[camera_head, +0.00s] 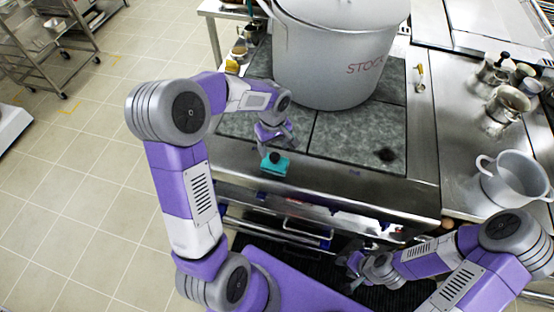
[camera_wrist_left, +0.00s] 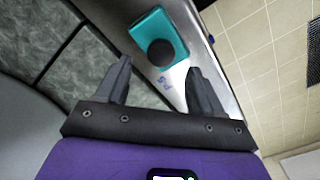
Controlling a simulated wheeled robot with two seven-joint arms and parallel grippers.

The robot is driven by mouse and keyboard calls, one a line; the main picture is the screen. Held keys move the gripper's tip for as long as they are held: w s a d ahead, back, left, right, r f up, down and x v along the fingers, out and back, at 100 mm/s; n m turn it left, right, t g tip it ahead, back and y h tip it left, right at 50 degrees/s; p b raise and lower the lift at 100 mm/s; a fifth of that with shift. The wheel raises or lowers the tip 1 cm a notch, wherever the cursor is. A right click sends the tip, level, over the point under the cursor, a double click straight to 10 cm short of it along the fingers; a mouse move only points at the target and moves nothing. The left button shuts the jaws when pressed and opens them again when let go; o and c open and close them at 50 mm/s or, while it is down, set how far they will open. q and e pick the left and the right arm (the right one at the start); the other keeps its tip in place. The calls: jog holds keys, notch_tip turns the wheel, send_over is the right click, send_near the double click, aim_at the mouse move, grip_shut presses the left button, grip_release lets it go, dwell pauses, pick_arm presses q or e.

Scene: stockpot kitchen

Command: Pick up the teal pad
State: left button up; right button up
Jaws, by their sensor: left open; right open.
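The teal pad (camera_head: 280,168) lies on the steel front rim of the stove, with a round dark knob (camera_head: 274,157) on top. It also shows in the left wrist view (camera_wrist_left: 174,26), just beyond the fingertips. My left gripper (camera_head: 279,146) is right behind the pad in the head view. In the wrist view my left gripper (camera_wrist_left: 157,75) is open with nothing between its fingers. The pad is ahead of the gap, apart from the fingers as far as I can see. My right gripper (camera_head: 352,268) is low at the front, away from the pad, and looks empty.
A large stockpot (camera_head: 325,65) stands on the tiled stove top (camera_head: 350,135) behind the left gripper. A smaller pot (camera_head: 513,178) and several metal vessels stand on the right counter. Bare floor (camera_head: 85,190) lies to the left.

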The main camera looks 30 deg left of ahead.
aim_at(275, 156)
pick_arm(q)
jog(key=f, duration=0.5)
jog(key=shift+s+d+f+b, duration=0.15)
jog(key=shift+s+d+b, duration=0.1)
jog(key=shift+b, duration=0.15)
jog(key=shift+c, duration=0.5)
jog(key=c, duration=1.1)
notch_tip(275, 156, up, 10)
jog(key=shift+r+p, duration=0.1)
jog(key=shift+p, duration=0.75)
